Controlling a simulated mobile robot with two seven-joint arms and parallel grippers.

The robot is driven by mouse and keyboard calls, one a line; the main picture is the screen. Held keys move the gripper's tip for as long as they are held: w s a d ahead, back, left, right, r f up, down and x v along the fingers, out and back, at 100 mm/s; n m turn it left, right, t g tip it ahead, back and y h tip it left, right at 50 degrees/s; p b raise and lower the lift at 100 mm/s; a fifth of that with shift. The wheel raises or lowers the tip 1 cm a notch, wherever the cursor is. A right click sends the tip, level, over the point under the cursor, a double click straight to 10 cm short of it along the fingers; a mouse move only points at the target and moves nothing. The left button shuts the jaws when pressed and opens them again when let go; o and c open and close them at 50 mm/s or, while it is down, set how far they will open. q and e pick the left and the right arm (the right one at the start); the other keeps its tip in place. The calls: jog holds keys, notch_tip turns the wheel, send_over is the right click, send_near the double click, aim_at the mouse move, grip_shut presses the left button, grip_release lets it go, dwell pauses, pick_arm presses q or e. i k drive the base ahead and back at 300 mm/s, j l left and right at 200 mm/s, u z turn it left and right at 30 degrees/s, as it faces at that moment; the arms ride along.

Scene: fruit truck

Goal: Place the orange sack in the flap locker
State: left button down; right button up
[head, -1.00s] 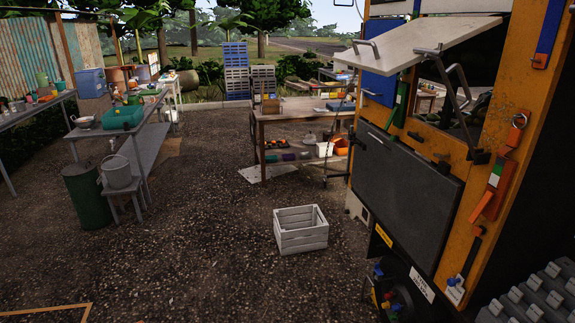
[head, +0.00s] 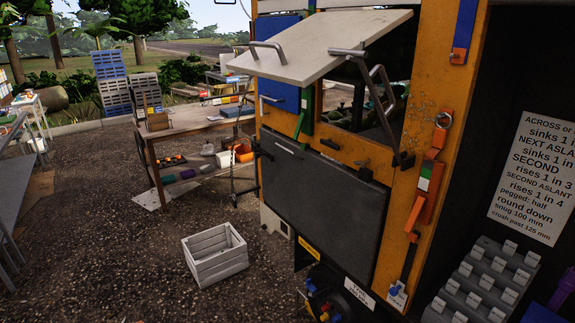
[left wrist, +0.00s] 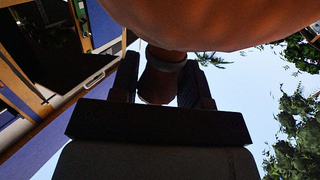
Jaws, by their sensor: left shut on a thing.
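The orange sack (left wrist: 215,22) fills the top of the left wrist view, brownish and in shadow. My left gripper (left wrist: 160,82) is shut on its narrow tied neck, with one dark finger on either side. The flap locker (head: 350,118) is in the orange truck side in the head view. Its pale flap (head: 325,48) is swung up and tilted outward, so the dark opening below it shows. Several unclear shapes are inside the opening. The sack and both grippers are out of the head view, so their distance from the locker cannot be told there.
A dark closed panel (head: 320,205) lies below the locker. Metal bars (head: 378,95) stick out by the opening. A white crate (head: 215,256) stands on the gravel, and a wooden workbench (head: 190,122) is behind it. A grey rack (head: 485,285) is at lower right.

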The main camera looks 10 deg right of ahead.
aim_at(399, 140)
jog(key=i+j+z, duration=0.2)
jog(key=z, duration=0.2)
jog(key=i+j+z, duration=0.25)
jog(key=z, duration=0.2)
jog(key=i+j+z, duration=0.2)
jog(key=j+z, duration=0.2)
jog(key=i+j+z, duration=0.1)
jog(key=j+z, duration=0.75)
jog(key=i+l, duration=0.05)
